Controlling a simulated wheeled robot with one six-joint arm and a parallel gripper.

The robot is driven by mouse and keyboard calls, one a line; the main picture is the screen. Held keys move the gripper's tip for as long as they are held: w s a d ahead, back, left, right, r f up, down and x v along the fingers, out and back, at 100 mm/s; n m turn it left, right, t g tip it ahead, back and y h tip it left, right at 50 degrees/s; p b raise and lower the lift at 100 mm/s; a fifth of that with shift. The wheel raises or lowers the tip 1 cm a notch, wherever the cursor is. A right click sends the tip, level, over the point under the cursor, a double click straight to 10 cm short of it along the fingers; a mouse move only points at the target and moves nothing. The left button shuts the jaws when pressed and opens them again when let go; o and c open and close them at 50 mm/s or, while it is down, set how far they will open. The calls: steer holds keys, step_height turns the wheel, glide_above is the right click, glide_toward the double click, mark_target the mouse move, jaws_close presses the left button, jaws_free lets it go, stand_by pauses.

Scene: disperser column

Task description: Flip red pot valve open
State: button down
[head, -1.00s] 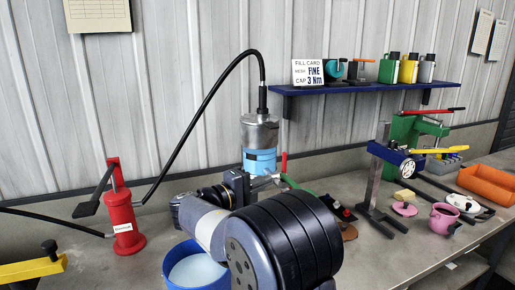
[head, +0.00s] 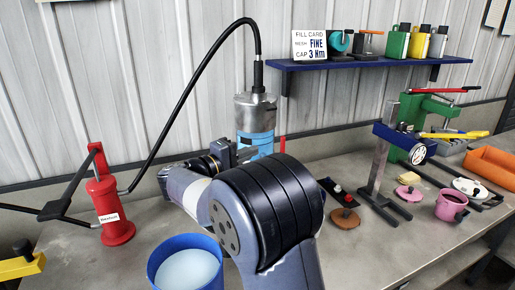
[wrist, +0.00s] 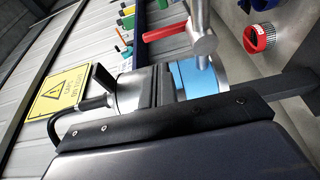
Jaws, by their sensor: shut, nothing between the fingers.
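The silver and blue pot (head: 256,117) stands against the back wall with a black hose on its top. The red valve lever (head: 282,145) shows just right of the pot's blue band, its lower part hidden behind my arm. In the wrist view, the red lever (wrist: 165,32) sticks out from a silver fitting (wrist: 204,42) beside the blue band. My gripper (head: 246,153) is at the pot's front, mostly hidden by my arm. In the wrist view, its dark fingers (wrist: 156,84) are shut and empty, apart from the lever; contact with the pot cannot be told.
A red hand pump (head: 107,208) stands at left, with a blue bucket (head: 157,268) in front. A dark stand (head: 377,170), pink cup (head: 451,205) and orange tray (head: 492,163) are at right. A shelf (head: 380,64) hangs above.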

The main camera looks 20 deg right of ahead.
mark_target(281, 146)
steer(key=p+x, duration=0.1)
steer(key=x, duration=0.7)
steer(key=shift+w+d+p, duration=0.15)
steer(key=shift+d+p, duration=0.15)
steer(key=shift+s+f+m+b, duration=0.15)
steer(key=shift+s+m+b, duration=0.35)
steer(key=shift+b, duration=1.7)
steer(key=m+b, duration=0.1)
steer(key=b, duration=0.2)
steer(key=s+m+h+b, duration=0.1)
steer(key=b, duration=0.3)
steer(key=shift+f+m, duration=0.3)
steer(key=s+m+b, duration=0.1)
steer(key=m+b, duration=0.1)
steer(key=b, duration=0.2)
steer(key=m+h+b, duration=0.1)
steer(key=b, duration=0.3)
steer(key=shift+s+m, duration=0.4)
steer(key=shift+r, duration=0.1)
steer(key=shift+s+r+m+h+b, duration=0.2)
steer(key=shift+m+h+b, duration=0.2)
steer(key=shift+b, duration=0.2)
steer(key=shift+f, duration=0.15)
